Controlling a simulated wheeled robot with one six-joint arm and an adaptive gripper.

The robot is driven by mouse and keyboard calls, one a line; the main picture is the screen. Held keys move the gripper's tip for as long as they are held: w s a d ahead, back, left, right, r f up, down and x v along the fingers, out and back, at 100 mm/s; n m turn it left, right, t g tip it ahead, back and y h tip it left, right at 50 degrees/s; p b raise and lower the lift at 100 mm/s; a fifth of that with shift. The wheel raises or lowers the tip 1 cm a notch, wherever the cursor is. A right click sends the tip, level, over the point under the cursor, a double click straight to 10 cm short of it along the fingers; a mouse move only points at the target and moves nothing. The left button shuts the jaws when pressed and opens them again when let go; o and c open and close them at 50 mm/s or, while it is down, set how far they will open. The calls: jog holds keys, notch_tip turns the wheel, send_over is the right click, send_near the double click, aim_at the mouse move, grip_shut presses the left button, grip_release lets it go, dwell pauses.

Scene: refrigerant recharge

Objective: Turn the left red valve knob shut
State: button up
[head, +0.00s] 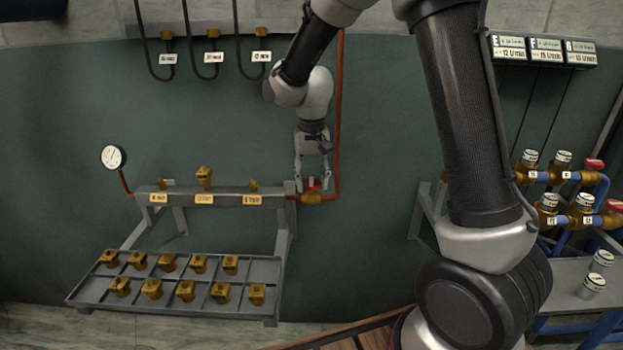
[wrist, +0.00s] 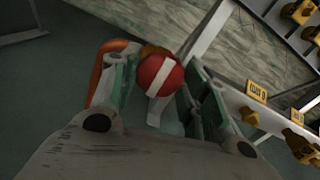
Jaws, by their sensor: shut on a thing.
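The left red valve knob (head: 312,184) sits on a brass valve body (head: 312,198) at the right end of the grey manifold bar, where the copper pipe joins it. My gripper (head: 312,182) points down at the knob with a finger on each side. In the wrist view the round red knob (wrist: 160,74) with a white stripe lies between the fingertips of my gripper (wrist: 155,80). The jaws are closed on it. The stripe runs slanted across the knob in that view. The valve body under the knob is mostly hidden there.
A pressure gauge (head: 113,157) stands at the manifold's left end. The manifold bar (head: 172,198) carries brass fittings. A tray (head: 180,306) with several brass fittings lies below. A right-hand rack holds red knobs (head: 594,164) and white-capped cylinders. A copper pipe (head: 339,120) rises close beside my gripper.

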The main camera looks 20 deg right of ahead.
aim_at(311, 182)
dwell(0.4)
jog(key=o, duration=1)
jog(key=shift+r, duration=0.15)
notch_tip(311, 182, up, 12)
